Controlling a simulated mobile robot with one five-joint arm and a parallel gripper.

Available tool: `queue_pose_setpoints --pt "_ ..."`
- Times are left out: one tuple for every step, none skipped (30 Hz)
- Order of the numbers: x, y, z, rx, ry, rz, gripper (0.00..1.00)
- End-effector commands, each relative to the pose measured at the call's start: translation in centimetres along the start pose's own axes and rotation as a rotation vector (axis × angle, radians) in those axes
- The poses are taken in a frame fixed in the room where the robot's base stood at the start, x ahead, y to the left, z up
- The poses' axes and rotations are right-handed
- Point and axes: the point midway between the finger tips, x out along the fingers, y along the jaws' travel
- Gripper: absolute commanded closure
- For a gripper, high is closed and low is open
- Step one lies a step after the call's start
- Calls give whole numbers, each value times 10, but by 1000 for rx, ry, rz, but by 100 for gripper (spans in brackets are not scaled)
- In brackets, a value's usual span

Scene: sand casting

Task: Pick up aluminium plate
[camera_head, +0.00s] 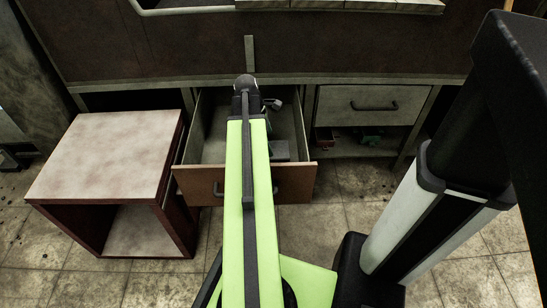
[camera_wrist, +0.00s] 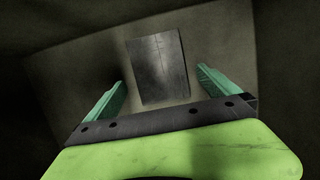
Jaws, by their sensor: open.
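The aluminium plate (camera_wrist: 158,68), a dark grey, scuffed rectangle, lies flat on a pale surface in the wrist view. My gripper (camera_wrist: 161,79) is open, with one green finger to the lower left of the plate and one to its right. The plate shows between and beyond the fingertips, and nothing is held. In the head view my arm reaches over an open drawer (camera_head: 295,183) with a brown front.
A small table (camera_head: 100,150) with a pale top and dark red sides stands left of the drawer. A closed drawer (camera_head: 365,103) is at the right, above a shelf with small red and green items. The drawer walls surround my gripper closely. Tiled floor is open in front.

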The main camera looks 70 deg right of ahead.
Motion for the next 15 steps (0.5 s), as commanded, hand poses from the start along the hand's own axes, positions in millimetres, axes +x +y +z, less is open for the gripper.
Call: queue_pose_setpoints --pt "0 0 0 0 0 0 0" --pt "1 0 0 0 0 0 0" --pt "5 0 0 1 0 0 0" --pt "9 0 0 1 0 0 0" --pt "14 1 0 1 0 0 0" --pt "21 1 -1 2 0 0 0" --pt "26 1 -1 2 0 0 0" --pt "32 2 -1 2 0 0 0" --pt "40 2 -1 3 0 0 0" --pt "45 2 0 3 0 -1 0" --pt "49 2 0 3 0 -1 0" --pt "53 2 0 2 0 -1 0" --pt "54 2 0 2 0 -1 0" --pt "54 2 1 2 0 0 0" --pt "53 2 1 1 0 0 0"
